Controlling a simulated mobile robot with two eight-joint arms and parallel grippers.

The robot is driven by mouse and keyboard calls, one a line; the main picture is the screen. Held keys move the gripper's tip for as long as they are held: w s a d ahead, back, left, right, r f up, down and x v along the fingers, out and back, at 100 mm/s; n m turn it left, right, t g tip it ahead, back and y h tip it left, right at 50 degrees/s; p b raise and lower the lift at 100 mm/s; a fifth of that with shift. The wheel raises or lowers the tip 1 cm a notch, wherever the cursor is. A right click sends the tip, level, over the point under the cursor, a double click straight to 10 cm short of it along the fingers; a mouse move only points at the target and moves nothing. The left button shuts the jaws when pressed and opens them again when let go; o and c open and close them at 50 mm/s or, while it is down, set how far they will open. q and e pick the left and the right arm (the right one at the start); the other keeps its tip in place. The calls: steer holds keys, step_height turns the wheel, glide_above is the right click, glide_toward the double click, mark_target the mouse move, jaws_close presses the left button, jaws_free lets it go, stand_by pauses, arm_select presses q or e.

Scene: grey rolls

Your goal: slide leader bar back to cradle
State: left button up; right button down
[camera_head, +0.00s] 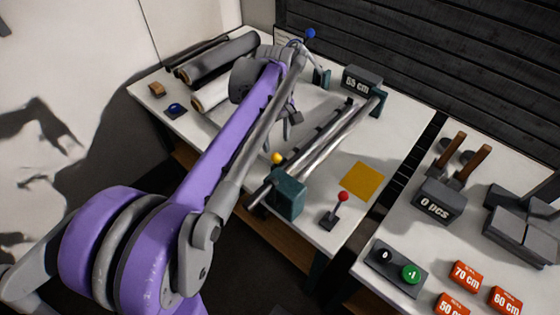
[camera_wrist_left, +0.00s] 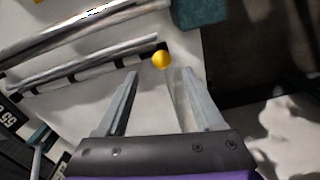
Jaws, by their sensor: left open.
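My left gripper (camera_head: 291,117) is open above the white table; its fingers show spread and empty in the left wrist view (camera_wrist_left: 159,73). A yellow ball knob (camera_wrist_left: 161,59) appears just beyond and between the fingertips there; it also shows in the head view (camera_head: 278,158), beside a teal block (camera_head: 289,193). A thin bar with dark bands (camera_head: 320,129) runs from near the knob towards the back, alongside shiny metal rollers (camera_head: 335,137). I cannot tell for sure which of these is the leader bar, or which part is the cradle. My right gripper is not in view.
Grey rolls (camera_head: 220,58) lie at the table's back left. An "85 cm" display (camera_head: 361,79) stands at the back. A red-knobbed lever (camera_head: 342,197) and a yellow square (camera_head: 363,180) are at the right. A second table holds a "0 pcs" display (camera_head: 437,203) and buttons (camera_head: 411,274).

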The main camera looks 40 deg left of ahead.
mark_target(276, 161)
arm_select(q)
steer(key=f, duration=0.4)
steer(key=f+b, duration=0.1)
steer(key=f, duration=0.4)
steer(key=shift+s+f, duration=0.2)
steer(key=shift+f, duration=0.05)
jaws_close()
stand_by(1.0)
